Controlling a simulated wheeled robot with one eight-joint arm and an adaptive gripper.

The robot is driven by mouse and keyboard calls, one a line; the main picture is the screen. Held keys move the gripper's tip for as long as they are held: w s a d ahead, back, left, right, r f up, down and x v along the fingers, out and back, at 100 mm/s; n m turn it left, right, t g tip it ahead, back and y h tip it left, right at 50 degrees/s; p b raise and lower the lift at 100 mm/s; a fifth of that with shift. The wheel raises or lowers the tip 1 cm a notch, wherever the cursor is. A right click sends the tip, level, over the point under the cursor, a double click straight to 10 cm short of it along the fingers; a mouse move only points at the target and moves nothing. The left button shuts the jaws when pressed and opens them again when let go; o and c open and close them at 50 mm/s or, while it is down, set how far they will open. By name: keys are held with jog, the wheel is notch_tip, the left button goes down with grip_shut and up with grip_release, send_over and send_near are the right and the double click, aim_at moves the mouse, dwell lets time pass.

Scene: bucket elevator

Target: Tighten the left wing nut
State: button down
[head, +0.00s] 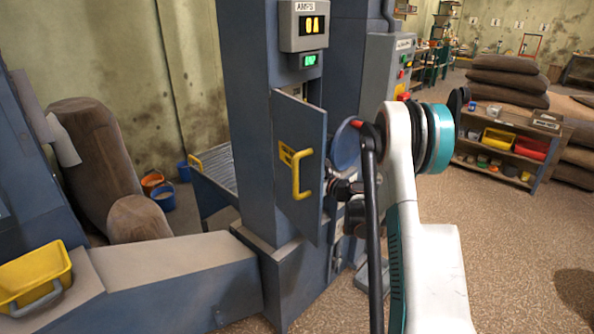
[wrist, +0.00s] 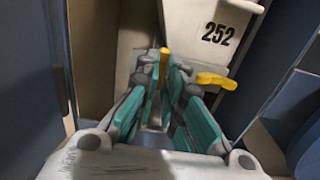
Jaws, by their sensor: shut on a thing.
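The left wing nut (wrist: 163,62) is yellow and stands upright between my gripper's fingertips in the wrist view. My gripper (wrist: 166,74), with teal finger pads, is shut on it. A second yellow wing nut (wrist: 215,80) lies to the right, its wing tilted nearly level, outside the fingers. Behind them is a pale grey bucket (wrist: 190,35) marked 252, inside the blue elevator casing. In the head view my arm reaches behind the open blue door (head: 299,165), and the fingertips and wing nuts are hidden.
The door has a yellow handle (head: 300,174) and stands open close to my arm. A yellow bin (head: 33,275) sits at the lower left. A shelf (head: 495,165) stands right, with open floor before it.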

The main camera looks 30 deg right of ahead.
dwell(0.3)
jog(key=c, duration=1.7)
grip_release()
jog(key=v, duration=1.2)
